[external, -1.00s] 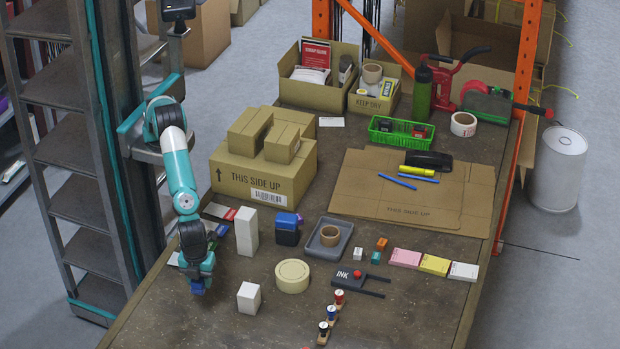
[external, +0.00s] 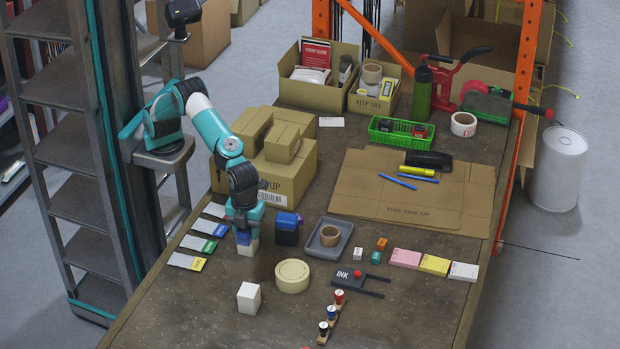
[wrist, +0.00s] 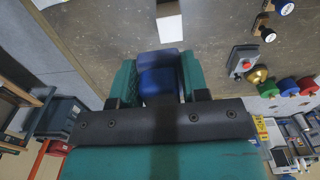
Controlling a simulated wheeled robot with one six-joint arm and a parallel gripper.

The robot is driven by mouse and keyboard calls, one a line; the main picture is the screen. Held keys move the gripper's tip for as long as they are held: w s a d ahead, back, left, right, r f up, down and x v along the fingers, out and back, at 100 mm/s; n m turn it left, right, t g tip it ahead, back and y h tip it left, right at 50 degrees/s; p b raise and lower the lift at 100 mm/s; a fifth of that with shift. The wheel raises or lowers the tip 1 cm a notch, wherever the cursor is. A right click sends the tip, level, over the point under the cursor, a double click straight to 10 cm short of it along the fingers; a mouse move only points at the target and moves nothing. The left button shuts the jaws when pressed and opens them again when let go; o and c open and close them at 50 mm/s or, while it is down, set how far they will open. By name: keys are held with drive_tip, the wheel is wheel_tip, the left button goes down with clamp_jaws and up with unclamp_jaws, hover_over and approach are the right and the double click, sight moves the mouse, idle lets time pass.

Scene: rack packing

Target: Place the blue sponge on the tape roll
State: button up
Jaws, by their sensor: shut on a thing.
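My gripper (external: 244,232) is shut on the blue sponge (external: 243,238). In the wrist view the sponge (wrist: 160,78) sits between the two teal fingers. In the external view the gripper and sponge are in front of the tall white box and hide its upper part; I cannot tell the gap between them. A wide cream tape roll (external: 292,275) lies flat on the table, to the right of and nearer than my gripper, with nothing on it.
The tall white box (external: 249,248), a short white box (external: 248,298) and a dark blue container (external: 287,231) stand close around. Cartons (external: 285,180) stand behind. Coloured cards (external: 198,244) lie at the left.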

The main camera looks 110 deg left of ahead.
wheel_tip(320, 180, up, 2)
drive_tip(key=m, duration=0.1)
hover_over(284, 265)
wheel_tip(284, 265, down, 20)
drive_tip(key=shift+r+p, duration=0.2)
drive_tip(key=shift+p, duration=0.25)
drive_tip(key=shift+f, duration=0.1)
drive_tip(key=shift+f, duration=0.15)
drive_tip(key=o, duration=0.9)
drive_tip(key=shift+r, duration=0.2)
